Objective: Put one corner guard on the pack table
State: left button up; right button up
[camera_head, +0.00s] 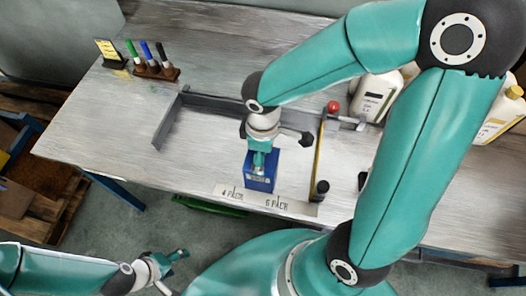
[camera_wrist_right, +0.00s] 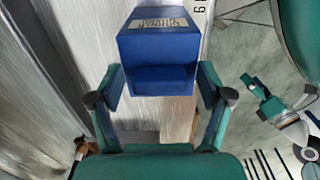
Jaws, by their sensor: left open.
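No corner guard can be told for certain. A blue box (camera_head: 262,181) with a pale label stands near the front edge of the pack table (camera_head: 205,135). My right gripper (camera_head: 260,163) points down over this box. Its fingers (camera_wrist_right: 160,85) are spread wide, one near each side of the box; whether they touch it is unclear. My left gripper (camera_head: 178,268) is open and empty in front of the table, low at the picture's bottom.
A grey angled fence (camera_head: 210,103) stands on the table behind the box. A yellow-edged bar (camera_head: 319,155) with a red knob is to the right. Pens in a holder (camera_head: 155,70) stand at the back left. White bottles (camera_head: 375,97) stand behind my right arm. The left tabletop is clear.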

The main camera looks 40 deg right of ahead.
notch_tip(320, 180, up, 12)
jog(key=shift+r+p, duration=0.15)
jog(key=shift+p, duration=0.2)
dwell(0.4)
dwell(0.4)
